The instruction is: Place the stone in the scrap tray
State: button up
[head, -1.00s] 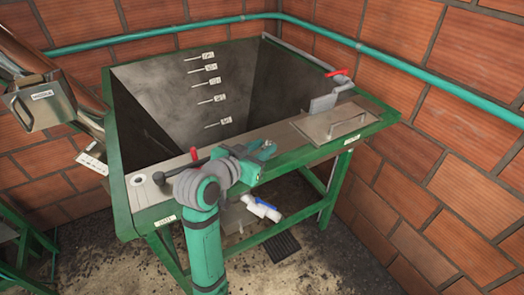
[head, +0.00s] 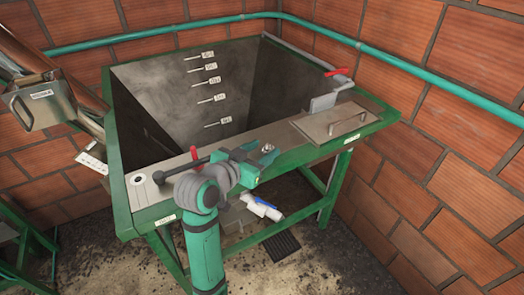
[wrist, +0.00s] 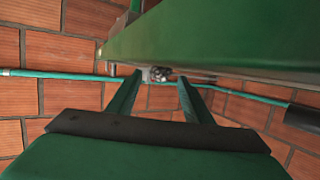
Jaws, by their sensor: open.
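A small grey lump that looks like the stone (head: 268,148) shows at the front ledge of the hopper, just off the tips of my gripper (head: 261,153). In the wrist view, my gripper (wrist: 160,78) has its two green fingers spread apart. The grey lump also shows there (wrist: 161,73), between the fingertips and seemingly beyond them. I cannot tell whether the fingers touch it. No scrap tray can be made out for certain in either view.
The green-framed hopper (head: 122,205) has a deep open bin with level marks. A flat plate with a handle (head: 322,124) lies on its right ledge. A red-handled lever (head: 193,153) is close to my arm. A brick wall (head: 440,150) closes off the right side.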

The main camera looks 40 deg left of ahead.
jog(key=v, duration=1.1)
jog(key=shift+s, duration=0.35)
jog(key=shift+r, duration=0.1)
